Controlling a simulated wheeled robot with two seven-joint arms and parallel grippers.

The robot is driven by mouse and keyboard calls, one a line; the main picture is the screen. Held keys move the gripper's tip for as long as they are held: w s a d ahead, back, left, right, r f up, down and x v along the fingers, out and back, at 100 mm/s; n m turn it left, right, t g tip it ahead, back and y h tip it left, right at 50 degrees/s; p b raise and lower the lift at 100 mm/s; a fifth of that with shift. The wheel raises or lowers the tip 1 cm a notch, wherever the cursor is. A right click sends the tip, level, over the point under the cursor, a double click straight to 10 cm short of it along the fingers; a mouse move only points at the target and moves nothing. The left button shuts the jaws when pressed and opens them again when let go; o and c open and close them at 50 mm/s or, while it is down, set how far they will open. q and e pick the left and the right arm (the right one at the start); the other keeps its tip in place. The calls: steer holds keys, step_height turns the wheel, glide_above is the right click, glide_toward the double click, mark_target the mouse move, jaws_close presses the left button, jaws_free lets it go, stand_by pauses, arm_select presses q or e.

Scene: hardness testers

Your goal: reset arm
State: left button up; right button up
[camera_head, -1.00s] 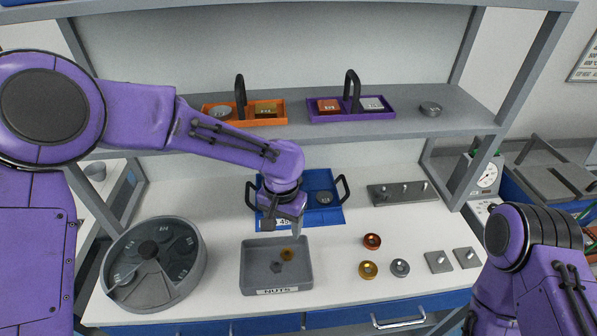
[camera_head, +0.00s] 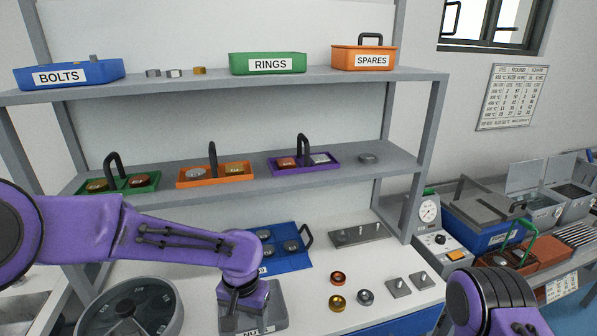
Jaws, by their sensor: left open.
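My left arm comes in from the left. Its gripper (camera_head: 238,306) points down over the grey nuts tray (camera_head: 272,296) on the white table, with its jaws open. The arm and gripper cover much of that tray, so its contents are hidden. I see nothing held in the left gripper. My right arm shows only as a purple elbow at the lower right; its gripper is outside the view.
A grey round divided tray (camera_head: 172,315) stands left of the nuts tray. A blue tray (camera_head: 290,265) lies behind. Rings (camera_head: 338,279) and square plates (camera_head: 399,287) lie to the right. Shelves (camera_head: 330,160) carry trays above. A hardness tester (camera_head: 434,240) stands at right.

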arm_select(q)
steer(key=s+a+f+n+h+b, duration=0.15)
steer(key=s+f, duration=0.25)
steer(key=f, duration=0.4)
steer(key=s+a+f+n+t, duration=0.1)
steer(key=s+f+n, duration=0.2)
steer(key=s+f, duration=0.3)
steer(key=s+a+f+n+h+b, duration=0.1)
steer(key=s+f+n, duration=0.15)
steer(key=f, duration=0.65)
steer(key=s+a+f+n+t+y, duration=0.1)
steer(key=s+a+f+y, duration=0.1)
steer(key=s+a, duration=0.5)
steer(key=s+a+f+n+t+y+b, duration=0.1)
steer(key=s+a+f+y, duration=0.1)
steer(key=s+a+y, duration=0.2)
steer(key=s+a, duration=0.3)
steer(key=a, duration=0.1)
steer(key=shift+s+a+n, duration=0.3)
steer(key=shift+s, duration=0.05)
arm_select(e)
steer(key=f, duration=0.3)
steer(key=shift+s+d+f, duration=0.1)
steer(key=shift+s+f, duration=0.1)
steer(key=shift+f, duration=0.05)
